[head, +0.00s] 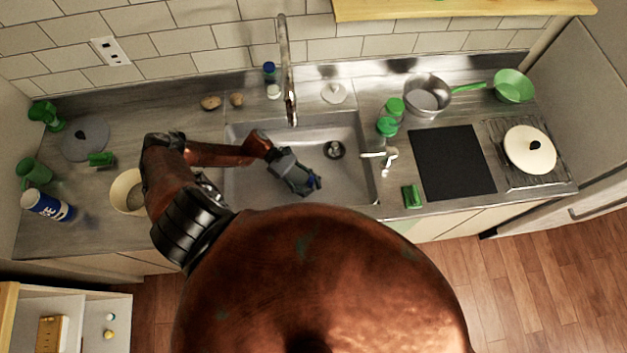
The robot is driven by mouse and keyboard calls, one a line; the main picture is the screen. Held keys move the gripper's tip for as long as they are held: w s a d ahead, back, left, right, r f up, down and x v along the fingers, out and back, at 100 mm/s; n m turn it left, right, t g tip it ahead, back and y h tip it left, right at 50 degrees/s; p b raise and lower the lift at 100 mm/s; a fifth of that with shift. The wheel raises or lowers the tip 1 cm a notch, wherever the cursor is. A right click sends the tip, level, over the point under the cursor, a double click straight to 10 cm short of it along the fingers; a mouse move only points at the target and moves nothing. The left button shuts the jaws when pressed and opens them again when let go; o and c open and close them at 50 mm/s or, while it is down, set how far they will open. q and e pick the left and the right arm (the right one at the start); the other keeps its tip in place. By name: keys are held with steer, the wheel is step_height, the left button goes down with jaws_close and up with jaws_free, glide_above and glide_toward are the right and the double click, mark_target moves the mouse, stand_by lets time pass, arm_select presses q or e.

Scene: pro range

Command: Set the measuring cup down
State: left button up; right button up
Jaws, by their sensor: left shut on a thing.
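My left gripper (307,186) is over the sink basin (245,190), pointing down and to the right. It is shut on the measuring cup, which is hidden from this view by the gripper. I cannot tell how far the gripper is above the basin floor. My right gripper is not in view.
The faucet (289,95) rises behind the sink. A cream bowl (122,190) stands left, beside my arm. The basin around the drain (335,149) looks clear.

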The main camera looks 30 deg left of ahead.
arm_select(q)
steer(key=shift+f+b, duration=0.3)
steer(key=shift+f, duration=0.05)
steer(key=o, duration=1.7)
steer(key=shift+c, duration=0.2)
